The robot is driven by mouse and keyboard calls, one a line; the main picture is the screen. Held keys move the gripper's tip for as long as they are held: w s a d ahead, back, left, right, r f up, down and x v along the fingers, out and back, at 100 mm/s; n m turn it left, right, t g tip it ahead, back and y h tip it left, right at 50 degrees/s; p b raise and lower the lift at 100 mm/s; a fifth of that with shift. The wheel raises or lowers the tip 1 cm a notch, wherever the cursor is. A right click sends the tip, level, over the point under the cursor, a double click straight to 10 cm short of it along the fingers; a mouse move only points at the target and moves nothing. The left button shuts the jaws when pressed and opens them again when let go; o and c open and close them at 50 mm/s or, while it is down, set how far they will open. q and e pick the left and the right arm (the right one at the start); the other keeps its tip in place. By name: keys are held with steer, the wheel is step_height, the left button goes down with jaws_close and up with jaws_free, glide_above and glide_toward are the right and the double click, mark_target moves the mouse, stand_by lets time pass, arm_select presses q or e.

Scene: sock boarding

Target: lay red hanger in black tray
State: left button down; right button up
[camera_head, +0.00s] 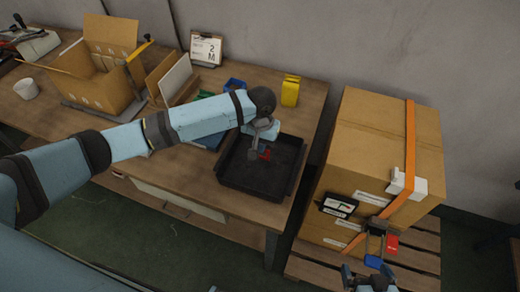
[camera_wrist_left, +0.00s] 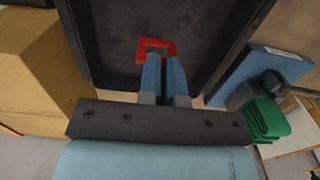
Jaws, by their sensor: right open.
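The black tray (camera_head: 228,178) sits at the front right of the workbench. It fills the upper middle of the left wrist view (camera_wrist_left: 215,30). The red hanger (camera_head: 265,154) is over the tray floor, at my left fingertips. In the left wrist view the hanger (camera_wrist_left: 142,48) looks like a small red frame. My left gripper (camera_head: 258,150) reaches down over the tray, its fingers (camera_wrist_left: 162,58) close together on the hanger. Whether the hanger touches the tray floor is unclear. My right gripper (camera_head: 374,270) is open at the lower right, in front of the boxes, away from the tray.
Large cardboard boxes (camera_head: 370,145) with an orange strap stand on a pallet right of the bench. Behind the tray are a yellow object (camera_head: 290,91) and a clipboard stand (camera_head: 206,48). An open carton (camera_head: 90,85) and a white cup (camera_head: 26,89) are at left.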

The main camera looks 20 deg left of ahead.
arm_select(q)
steer(key=shift+f, duration=1.55)
steer(key=c, duration=1.3)
jaws_free()
steer(key=shift+f, duration=0.15)
steer(key=r, duration=1.2)
steer(key=shift+w+r+b, duration=0.2)
steer(key=shift+w+b, duration=0.1)
